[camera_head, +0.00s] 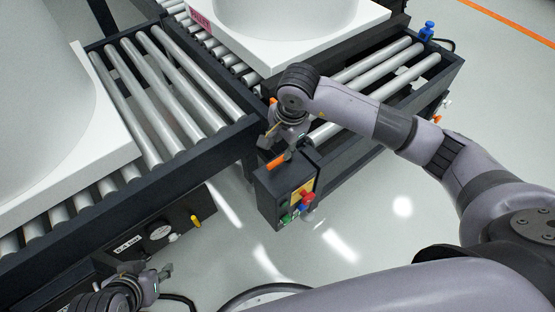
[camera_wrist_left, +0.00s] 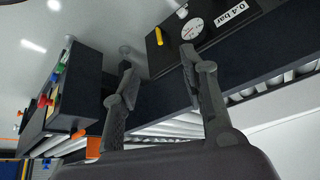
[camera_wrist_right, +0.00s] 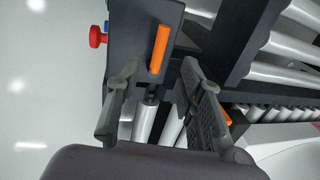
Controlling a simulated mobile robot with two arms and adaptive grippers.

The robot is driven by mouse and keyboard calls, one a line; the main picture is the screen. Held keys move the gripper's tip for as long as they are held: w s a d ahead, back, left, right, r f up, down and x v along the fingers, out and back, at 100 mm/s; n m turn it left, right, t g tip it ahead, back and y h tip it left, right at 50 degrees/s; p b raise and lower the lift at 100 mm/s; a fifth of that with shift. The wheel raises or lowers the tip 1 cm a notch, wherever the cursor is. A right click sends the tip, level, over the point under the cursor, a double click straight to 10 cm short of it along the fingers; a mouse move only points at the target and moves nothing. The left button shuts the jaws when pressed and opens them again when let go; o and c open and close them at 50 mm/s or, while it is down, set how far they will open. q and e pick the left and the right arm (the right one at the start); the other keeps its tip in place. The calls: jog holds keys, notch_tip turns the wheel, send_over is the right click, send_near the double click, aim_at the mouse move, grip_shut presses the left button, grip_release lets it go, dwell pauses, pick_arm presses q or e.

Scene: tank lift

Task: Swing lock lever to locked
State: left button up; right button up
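The lock lever appears to be the orange handle (camera_head: 276,160) on top of the dark control box (camera_head: 270,190) in the head view. In the right wrist view the orange handle (camera_wrist_right: 159,49) lies on the box, beyond and between my fingertips. My right gripper (camera_wrist_right: 158,66) is open and empty, above the lever; it also shows in the head view (camera_head: 287,149), where the wrist partly hides the fingers. I cannot tell whether a finger touches the lever. My left gripper (camera_wrist_left: 156,65) is open and empty, low at the bottom left of the head view (camera_head: 158,275).
Roller conveyors (camera_head: 160,90) with white tank bases stand left and behind. The box front carries coloured buttons, including a red knob (camera_head: 309,197). A gauge panel (camera_head: 158,231) with a yellow lever (camera_head: 196,221) is near my left gripper. The floor right of the box is clear.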

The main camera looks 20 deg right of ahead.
aim_at(277, 161)
jog(key=f, duration=0.2)
jog(key=w+f+b, duration=0.1)
jog(key=f, duration=0.4)
jog(key=shift+w+a+f, duration=0.2)
jog(key=shift+a+f, duration=0.1)
jog(key=shift+f+b, duration=0.25)
jog(key=shift+b, duration=0.05)
pick_arm(q)
jog(key=w+d+r+t+h, duration=0.1)
jog(key=w+d+r+t, duration=0.2)
jog(key=w+r+t, duration=0.2)
jog(key=w, duration=0.3)
jog(key=shift+w, duration=0.1)
pick_arm(e)
grip_shut()
